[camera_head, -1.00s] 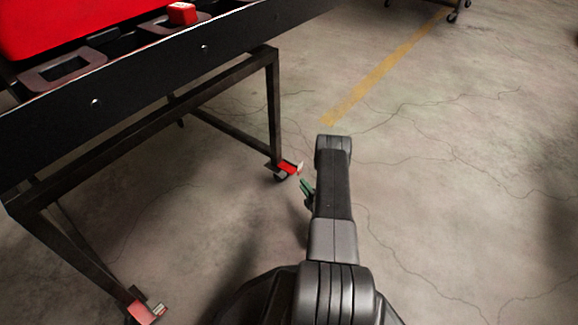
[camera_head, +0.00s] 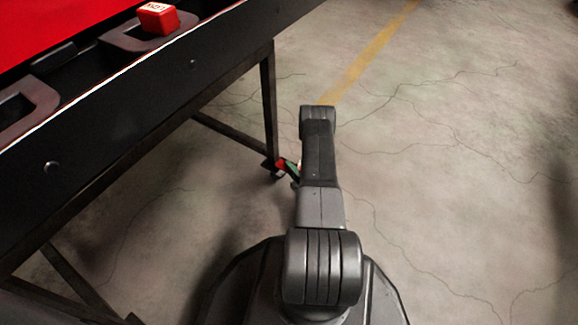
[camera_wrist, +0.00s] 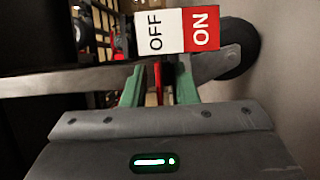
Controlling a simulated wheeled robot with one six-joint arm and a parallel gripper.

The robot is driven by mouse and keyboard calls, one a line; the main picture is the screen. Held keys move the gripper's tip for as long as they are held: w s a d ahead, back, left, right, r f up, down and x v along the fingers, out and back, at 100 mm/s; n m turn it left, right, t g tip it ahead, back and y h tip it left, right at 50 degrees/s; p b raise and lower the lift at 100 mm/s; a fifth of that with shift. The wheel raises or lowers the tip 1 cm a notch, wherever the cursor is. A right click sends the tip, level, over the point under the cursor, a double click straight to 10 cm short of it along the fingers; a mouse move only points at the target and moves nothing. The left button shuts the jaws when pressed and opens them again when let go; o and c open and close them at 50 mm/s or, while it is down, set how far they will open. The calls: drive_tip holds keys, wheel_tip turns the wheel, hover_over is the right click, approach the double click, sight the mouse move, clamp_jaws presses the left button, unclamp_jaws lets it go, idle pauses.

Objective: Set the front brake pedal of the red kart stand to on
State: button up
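The red kart stand (camera_head: 120,105) fills the left of the head view, a black frame with red bodywork on top. At the foot of its far leg is a caster with a red brake pedal (camera_head: 280,165). In the wrist view its label plate (camera_wrist: 178,32) reads OFF on white and ON on red, beside the dark caster wheel (camera_wrist: 240,48). My gripper (camera_wrist: 159,80) has its green fingers apart, below the label in the picture. A thin red strip shows between them; contact cannot be told. In the head view a green finger (camera_head: 292,170) overlaps the pedal.
A grey frame bar (camera_wrist: 70,80) crosses the wrist view left of the fingers. A red block (camera_head: 157,18) sits on the stand's top. The concrete floor (camera_head: 450,170) to the right is clear, with a yellow line (camera_head: 370,55).

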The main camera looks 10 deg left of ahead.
clamp_jaws()
idle(1.4)
